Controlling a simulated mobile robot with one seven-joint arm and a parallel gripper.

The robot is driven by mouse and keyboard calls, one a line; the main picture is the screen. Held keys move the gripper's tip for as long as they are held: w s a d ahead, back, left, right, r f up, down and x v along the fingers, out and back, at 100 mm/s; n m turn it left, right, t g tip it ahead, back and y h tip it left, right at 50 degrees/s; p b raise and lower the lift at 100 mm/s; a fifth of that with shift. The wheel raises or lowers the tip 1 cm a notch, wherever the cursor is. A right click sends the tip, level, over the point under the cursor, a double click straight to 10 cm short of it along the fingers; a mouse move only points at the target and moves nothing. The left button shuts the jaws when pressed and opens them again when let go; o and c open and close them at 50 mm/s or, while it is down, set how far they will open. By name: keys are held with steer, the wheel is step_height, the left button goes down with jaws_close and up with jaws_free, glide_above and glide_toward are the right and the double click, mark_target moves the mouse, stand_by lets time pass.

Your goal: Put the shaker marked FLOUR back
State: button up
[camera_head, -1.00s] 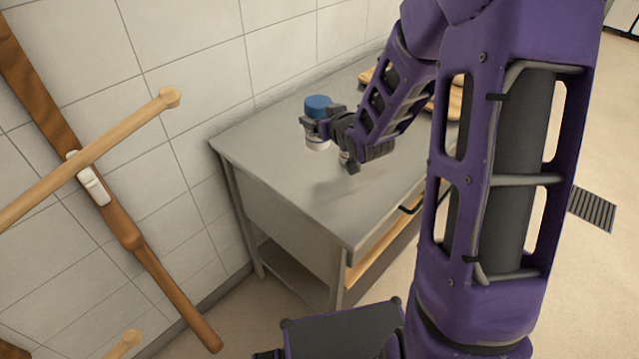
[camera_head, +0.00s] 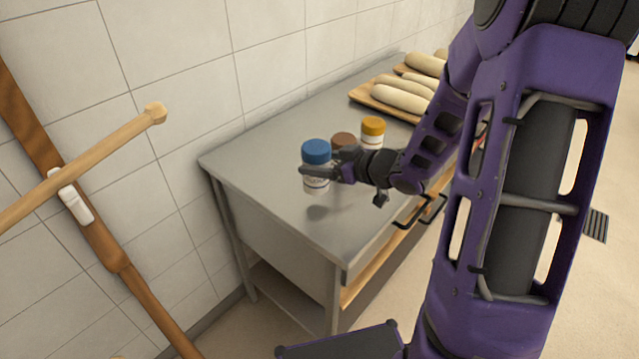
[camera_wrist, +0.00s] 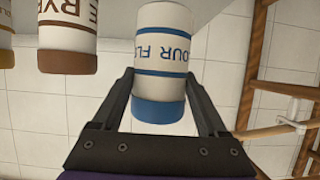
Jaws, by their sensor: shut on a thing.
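The FLOUR shaker (camera_head: 316,183) is white with a blue lid and blue bands. My gripper (camera_head: 322,172) is shut on it, over the near left part of the grey table (camera_head: 265,150). In the wrist view the FLOUR shaker (camera_wrist: 163,60) sits between the two fingers (camera_wrist: 165,98), its blue lid toward the palm and its lettering showing. In the head view it looks upright.
A brown-lidded shaker (camera_head: 343,140), lettered RYE or similar in the wrist view (camera_wrist: 68,35), and a yellow-lidded shaker (camera_head: 372,133) stand just behind. Boards with pale dough loaves (camera_head: 398,97) lie farther back. A tiled wall (camera_head: 180,60) borders the table; wooden poles (camera_head: 85,165) are at left.

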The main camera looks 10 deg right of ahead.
steer(key=shift+f+b, duration=0.5)
steer(key=shift+f, duration=1.45)
steer(key=shift+f, duration=0.15)
steer(key=o, duration=1.5)
steer(key=shift+r, duration=0.2)
steer(key=p+v, duration=0.2)
steer(key=v, duration=1)
steer(key=shift+f, duration=0.1)
